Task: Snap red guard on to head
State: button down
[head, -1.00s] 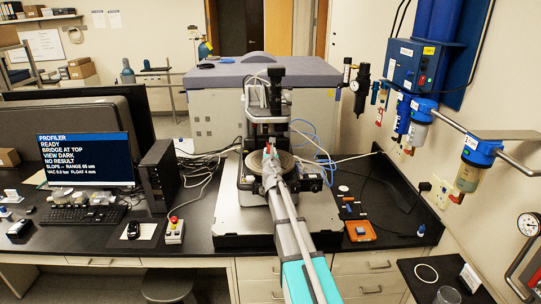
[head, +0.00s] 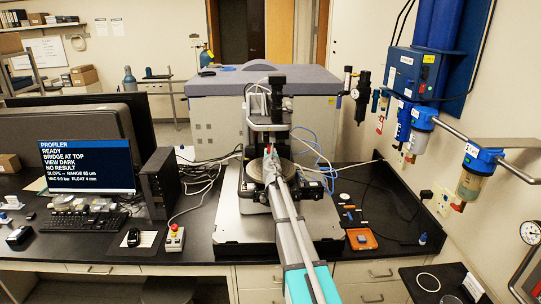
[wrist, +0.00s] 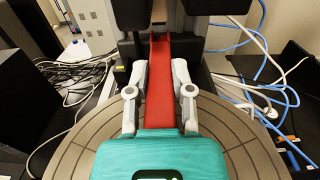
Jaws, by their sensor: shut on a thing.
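The red guard (wrist: 160,85) is a long red strip in the wrist view. My gripper (wrist: 160,70) is shut on it, one finger on each side. The far end of the guard reaches under the dark profiler head (wrist: 130,15), and I cannot tell whether it touches or is seated on it. In the head view my gripper (head: 270,157) is at the profiler, low under the black head column (head: 277,95), with a small bit of red at its tip. The round grooved stage (wrist: 225,150) lies below my gripper.
White and blue cables (wrist: 260,50) run close on the right of the head, with more cables (wrist: 75,80) on the left. A monitor (head: 87,165) and a computer tower (head: 158,183) stand left of the profiler. An orange tray (head: 362,239) lies on the bench at the right.

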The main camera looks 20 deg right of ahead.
jog(key=shift+w+d, duration=0.15)
jog(key=shift+w, duration=0.3)
jog(key=shift+r+p, duration=0.7)
dwell(1.6)
jog(key=shift+c, duration=2.1)
grip_release()
jog(key=shift+c, duration=0.4)
jog(key=shift+s, duration=0.1)
